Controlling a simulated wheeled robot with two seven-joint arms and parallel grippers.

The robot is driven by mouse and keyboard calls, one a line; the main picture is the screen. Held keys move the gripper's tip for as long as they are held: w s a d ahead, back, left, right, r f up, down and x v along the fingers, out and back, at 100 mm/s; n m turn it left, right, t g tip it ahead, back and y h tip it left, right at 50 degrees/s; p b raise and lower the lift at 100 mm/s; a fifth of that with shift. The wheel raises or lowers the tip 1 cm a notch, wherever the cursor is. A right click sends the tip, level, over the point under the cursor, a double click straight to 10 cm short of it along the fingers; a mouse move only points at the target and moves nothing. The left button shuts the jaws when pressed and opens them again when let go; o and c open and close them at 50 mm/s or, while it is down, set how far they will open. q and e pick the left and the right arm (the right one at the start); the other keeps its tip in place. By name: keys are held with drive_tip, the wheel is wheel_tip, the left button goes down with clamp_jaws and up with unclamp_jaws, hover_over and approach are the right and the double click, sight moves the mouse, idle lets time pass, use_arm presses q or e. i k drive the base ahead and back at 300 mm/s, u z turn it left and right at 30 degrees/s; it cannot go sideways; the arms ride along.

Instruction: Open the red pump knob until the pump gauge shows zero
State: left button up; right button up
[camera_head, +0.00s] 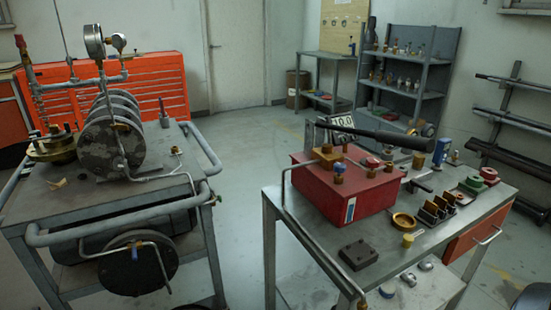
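The red pump (345,203) is a box standing on the right-hand metal bench. A long black lever (375,133) runs across above its top. A small digital gauge (341,121) stands behind the lever and seems to read 10.0, partly covered by it. A small red knob (371,162) sits on top of the pump towards the right. Nearby on its top are a blue-capped brass fitting (339,170) and a brass block (326,156). Neither of my grippers is in view, and nothing touches the pump knob.
The bench (407,256) also holds a dark block (358,255), a brass ring (403,222) and several small fittings. A cart (110,197) with a finned cylinder and dial gauges stands left. Clear floor (240,180) separates cart and bench.

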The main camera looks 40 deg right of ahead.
sight(373, 163)
drive_tip(key=u, duration=0.3)
drive_tip(key=k, duration=0.9)
drive_tip(key=z, duration=1.1)
drive_tip(key=i, duration=0.45)
drive_tip(key=z, duration=0.1)
